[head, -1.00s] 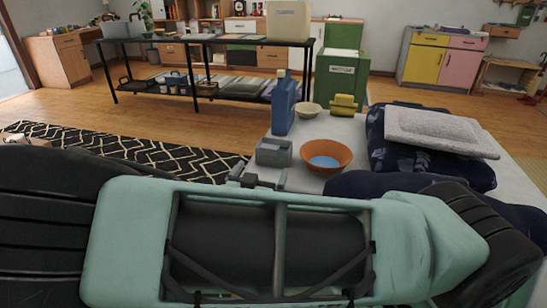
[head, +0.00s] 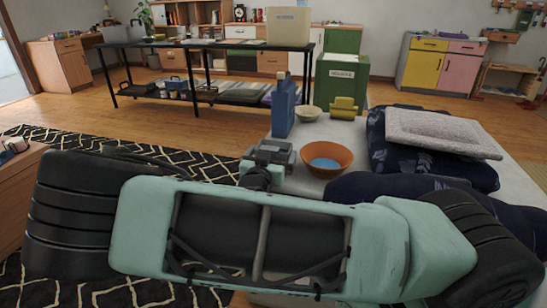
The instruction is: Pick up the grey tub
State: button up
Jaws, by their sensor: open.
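The grey tub (head: 284,161) sits on the pale surface, left of the orange bowl (head: 327,158). In the head view my gripper (head: 264,162) is at the tub, overlapping its near and left side, so part of the tub is hidden. The jaws are open, but the fingertips are hard to make out against the similar grey. I cannot tell whether they touch the tub.
A blue bottle (head: 283,106) stands just behind the tub. A cream bowl (head: 308,113) and a yellow-green object (head: 344,107) are farther back. Folded dark bedding with a grey cushion (head: 442,134) lies to the right. A patterned rug (head: 215,165) covers the floor at left.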

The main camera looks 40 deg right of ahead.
jog(key=c, duration=0.7)
notch_tip(320, 180, up, 10)
jog(key=p, duration=0.3)
